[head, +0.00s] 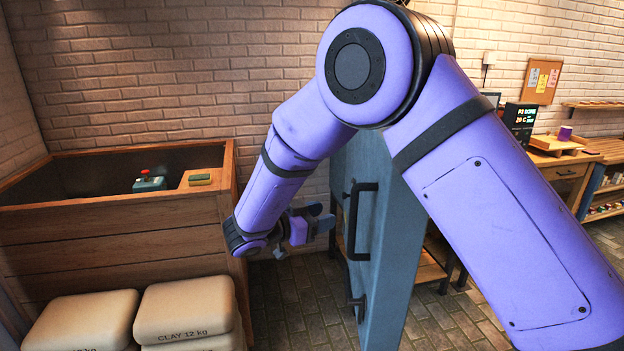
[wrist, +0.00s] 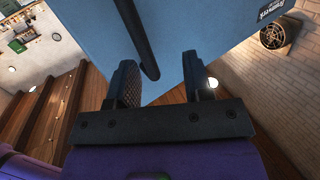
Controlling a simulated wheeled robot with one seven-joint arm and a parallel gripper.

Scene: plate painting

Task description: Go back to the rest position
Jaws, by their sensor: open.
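My gripper (head: 322,224) is at the end of my bent purple arm, left of a blue-grey door panel (head: 388,250) with dark bar handles (head: 358,215). In the wrist view my gripper (wrist: 160,85) shows two dark fingers spread apart with nothing between them. The blue panel (wrist: 215,35) and a dark handle (wrist: 138,40) lie just beyond the fingertips. I cannot tell how wide the gap to the handle is. My upper arm hides much of what is behind the panel.
A wooden bin (head: 110,228) stands at the left, with a teal object (head: 149,181) inside. Clay bags (head: 185,308) are stacked before it. Brick floor (head: 300,305) is clear between bags and panel. A desk (head: 560,165) with a display (head: 520,118) is at the right.

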